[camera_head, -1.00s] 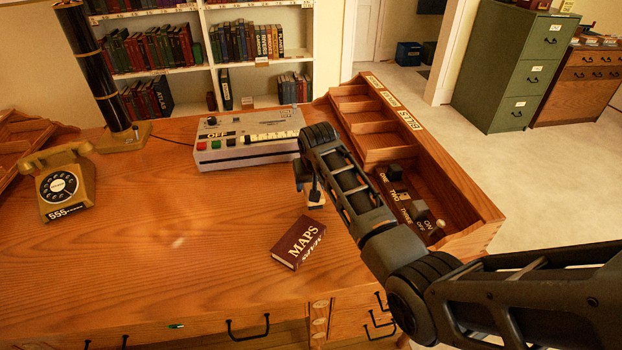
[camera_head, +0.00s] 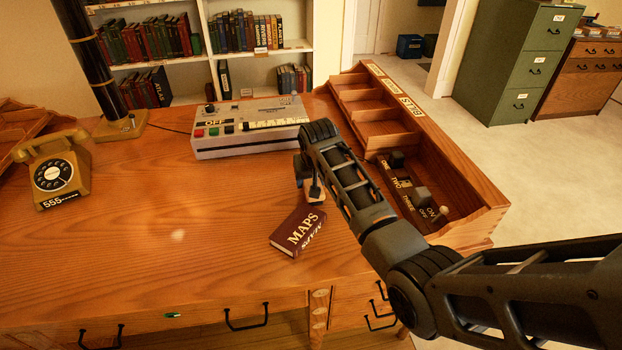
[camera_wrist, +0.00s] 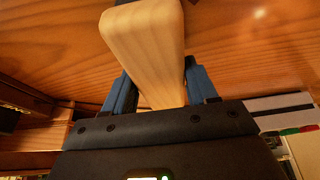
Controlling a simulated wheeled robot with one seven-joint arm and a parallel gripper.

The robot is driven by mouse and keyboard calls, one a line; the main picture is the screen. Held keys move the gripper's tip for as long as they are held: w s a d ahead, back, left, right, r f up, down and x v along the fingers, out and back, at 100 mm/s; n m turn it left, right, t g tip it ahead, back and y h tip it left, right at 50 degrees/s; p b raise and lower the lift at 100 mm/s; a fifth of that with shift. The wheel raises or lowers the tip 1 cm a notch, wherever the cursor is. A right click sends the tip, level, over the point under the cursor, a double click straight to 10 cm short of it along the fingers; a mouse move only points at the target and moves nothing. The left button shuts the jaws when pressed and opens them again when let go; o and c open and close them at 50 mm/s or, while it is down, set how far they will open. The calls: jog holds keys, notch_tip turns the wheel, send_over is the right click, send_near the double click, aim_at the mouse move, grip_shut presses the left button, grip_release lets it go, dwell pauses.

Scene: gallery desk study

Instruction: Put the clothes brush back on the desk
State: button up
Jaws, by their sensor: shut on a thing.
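The clothes brush shows as a pale wooden block (camera_wrist: 145,45) in the wrist view, held between the two blue fingers of my gripper (camera_wrist: 158,90). In the head view my gripper (camera_head: 308,182) points down over the desk (camera_head: 160,220), just behind the maroon MAPS book. A small pale end of the brush (camera_head: 317,197) shows below it there. My arm hides most of the grip in the head view. I cannot tell whether the brush touches the desk top.
The MAPS book (camera_head: 298,231) lies close in front of the brush. A grey machine (camera_head: 250,127) stands behind, and a wooden tray unit with switches (camera_head: 460,185) stands to the right. A yellow telephone (camera_head: 53,170) is at the left. The desk's left middle is clear.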

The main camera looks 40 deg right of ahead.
jog(key=o, duration=1.2)
jog(key=shift+f, duration=0.1)
jog(key=shift+o, duration=0.3)
jog(key=shift+o, duration=0.8)
jog(key=shift+r+p, duration=2)
jog(key=shift+r, duration=2.05)
jog(key=shift+s+f, duration=0.1)
